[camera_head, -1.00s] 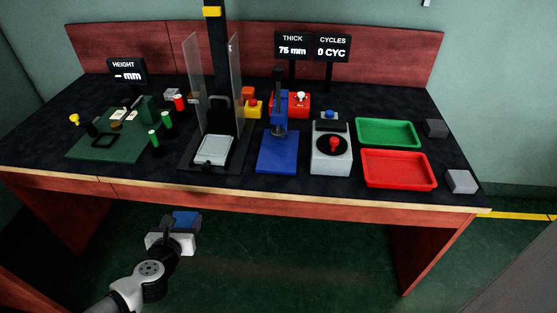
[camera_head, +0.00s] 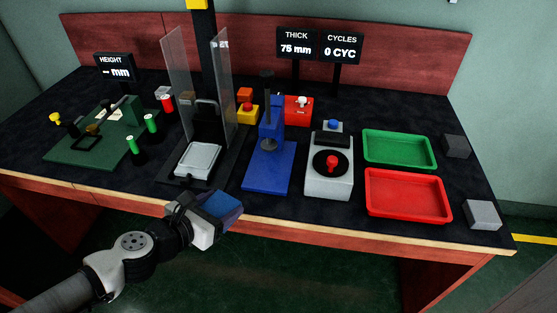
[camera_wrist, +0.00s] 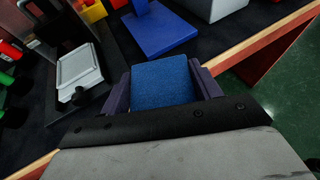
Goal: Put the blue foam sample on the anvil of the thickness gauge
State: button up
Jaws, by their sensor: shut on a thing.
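The blue foam sample (camera_head: 224,205) is held between the fingers of my gripper (camera_head: 218,210), just in front of the table's front edge. In the wrist view the foam (camera_wrist: 162,82) sits between the two dark fingers of my gripper (camera_wrist: 162,85). The thickness gauge (camera_head: 270,150) is a blue stand with a blue base plate, a column and a grey round foot on its spindle, right of and beyond my gripper. Its blue base (camera_wrist: 155,32) shows ahead in the wrist view. The anvil under the foot is too small to make out clearly.
Left of the gauge stands a press with clear side shields (camera_head: 222,85) and a pale plate (camera_head: 198,160). Right of it are a grey device with a red knob (camera_head: 331,180), a green tray (camera_head: 434,163) and a red tray (camera_head: 446,214). The THICK display (camera_head: 297,45) reads 75 mm.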

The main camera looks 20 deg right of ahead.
jog(key=p, duration=0.4)
send_over(269, 171)
jog(key=s+a, duration=0.1)
jog(key=a, duration=0.1)
jog(key=shift+s, duration=0.15)
jog(key=shift+w+d+r+p, duration=0.1)
jog(key=shift+w+d+p, duration=0.1)
jog(key=shift+w+d, duration=0.35)
jog(key=shift+w+d+p, duration=0.15)
jog(key=shift+w+d, duration=0.1)
jog(key=shift+d, duration=0.45)
jog(key=shift+a+f, duration=0.15)
jog(key=shift+f, duration=0.45)
jog(key=shift+a+f, duration=0.1)
jog(key=shift+f, duration=0.15)
jog(key=shift+f, duration=0.1)
jog(key=shift+f, duration=0.15)
jog(key=o, duration=1)
jog(key=shift+s, duration=0.1)
jog(key=shift+r, duration=0.2)
